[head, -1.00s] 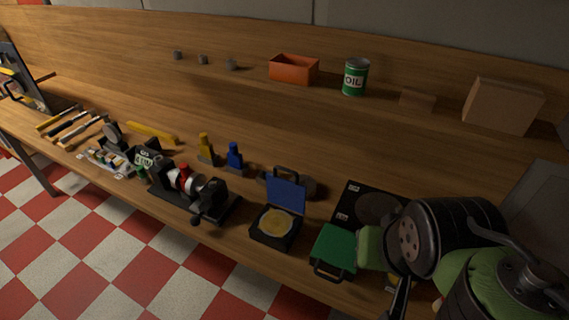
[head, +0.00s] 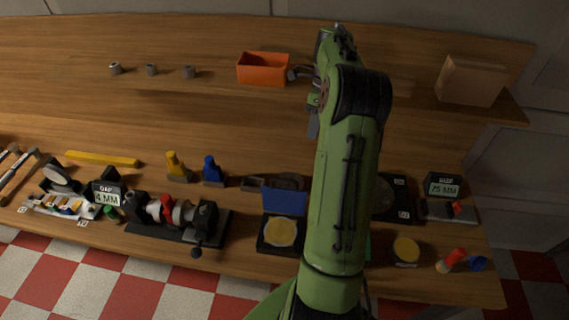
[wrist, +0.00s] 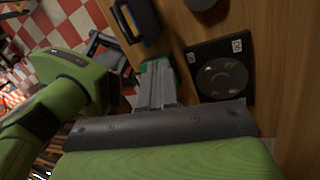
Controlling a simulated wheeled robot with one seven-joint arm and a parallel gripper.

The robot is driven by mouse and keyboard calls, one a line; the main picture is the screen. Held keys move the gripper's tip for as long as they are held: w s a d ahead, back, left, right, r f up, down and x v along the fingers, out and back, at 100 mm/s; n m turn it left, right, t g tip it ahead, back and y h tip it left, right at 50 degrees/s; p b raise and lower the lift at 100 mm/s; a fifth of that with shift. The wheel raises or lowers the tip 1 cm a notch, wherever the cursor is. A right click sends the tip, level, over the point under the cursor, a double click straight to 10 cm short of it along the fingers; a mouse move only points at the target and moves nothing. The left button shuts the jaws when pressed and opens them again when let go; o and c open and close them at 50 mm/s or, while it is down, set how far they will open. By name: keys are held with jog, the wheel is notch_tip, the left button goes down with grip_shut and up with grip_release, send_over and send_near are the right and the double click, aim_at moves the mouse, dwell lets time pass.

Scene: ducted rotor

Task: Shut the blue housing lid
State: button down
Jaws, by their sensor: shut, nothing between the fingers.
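The blue housing lid (head: 286,202) stands raised at the back edge of its black housing (head: 265,246). A round yellowish disc (head: 281,232) lies in the open housing. In the wrist view the blue lid (wrist: 148,27) shows at the top, left of centre. My gripper (head: 313,130) is shut and empty, held above the bench, to the right of the blue lid in the head view and not touching it. In the wrist view its grey fingers (wrist: 156,72) point towards a green lid (wrist: 175,76), which they partly cover. My arm hides most of that green lid in the head view.
A black plate with a round disc (wrist: 222,78) lies right of the fingers. An orange bin (head: 263,69) is on the shelf.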

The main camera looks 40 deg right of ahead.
jog(key=s+a+f+b, duration=0.1)
jog(key=a+f+b, duration=0.1)
jog(key=a+f, duration=0.4)
notch_tip(320, 180, down, 4)
jog(key=shift+s+r, duration=0.1)
jog(key=shift+s, duration=0.2)
jog(key=shift+a, duration=0.1)
